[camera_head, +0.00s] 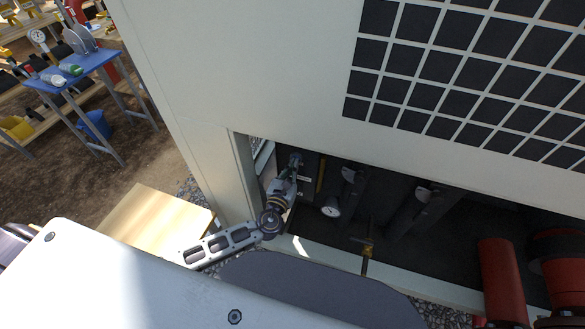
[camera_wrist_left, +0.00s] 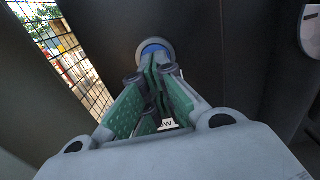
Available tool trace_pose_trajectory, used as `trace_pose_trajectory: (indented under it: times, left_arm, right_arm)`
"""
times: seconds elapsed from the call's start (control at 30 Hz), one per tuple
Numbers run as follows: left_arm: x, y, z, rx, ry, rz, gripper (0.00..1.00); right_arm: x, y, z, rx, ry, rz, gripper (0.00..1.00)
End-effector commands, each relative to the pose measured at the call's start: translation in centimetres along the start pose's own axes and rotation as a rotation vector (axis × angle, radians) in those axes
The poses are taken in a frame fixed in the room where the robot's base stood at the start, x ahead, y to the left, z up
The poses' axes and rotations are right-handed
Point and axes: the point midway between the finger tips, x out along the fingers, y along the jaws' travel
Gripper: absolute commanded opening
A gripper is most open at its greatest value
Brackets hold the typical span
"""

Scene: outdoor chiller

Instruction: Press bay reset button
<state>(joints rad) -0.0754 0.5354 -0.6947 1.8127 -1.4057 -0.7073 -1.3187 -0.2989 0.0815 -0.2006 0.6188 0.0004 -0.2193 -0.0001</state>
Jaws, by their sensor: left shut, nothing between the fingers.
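A round blue button (camera_wrist_left: 153,47) in a pale grey ring sits on a dark panel in the left wrist view. It is the only button I see there. My left gripper (camera_wrist_left: 158,68) is shut and empty, with its green-padded fingers pointing at the button. The fingertips overlap its lower edge in the picture; I cannot tell whether they touch it. In the head view the left gripper (camera_head: 296,162) reaches into the open bay of the pale chiller cabinet (camera_head: 230,70), against the dark inner panel, and the button cannot be made out. My right gripper is not in view.
A pressure gauge (camera_head: 331,208), a yellow-handled valve (camera_head: 367,250) and red cylinders (camera_head: 500,280) stand in the bay, right of my left arm. The bay's left post (camera_head: 240,175) is close to the arm. A blue table (camera_head: 75,75) stands far left.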

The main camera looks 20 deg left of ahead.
Motion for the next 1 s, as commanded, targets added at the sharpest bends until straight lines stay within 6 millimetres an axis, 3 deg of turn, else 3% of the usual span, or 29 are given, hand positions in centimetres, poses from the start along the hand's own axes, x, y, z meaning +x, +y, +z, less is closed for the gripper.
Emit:
trace_pose_trajectory:
  times: [0.03, 0.27, 1.0]
  left_arm:
    - [0.5, 0.3, 0.8, 0.0, -0.014, 0.006, 0.0]
    - [-0.4, 0.4, 0.8, 0.0, -0.016, 0.008, 0.0]
    - [-8.5, 0.1, 0.2, 0.0, -0.004, 0.001, 0.0]
  right_arm:
    - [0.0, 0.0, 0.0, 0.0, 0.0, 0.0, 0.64]
    - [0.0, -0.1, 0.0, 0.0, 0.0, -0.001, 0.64]
    - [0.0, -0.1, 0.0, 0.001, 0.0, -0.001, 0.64]
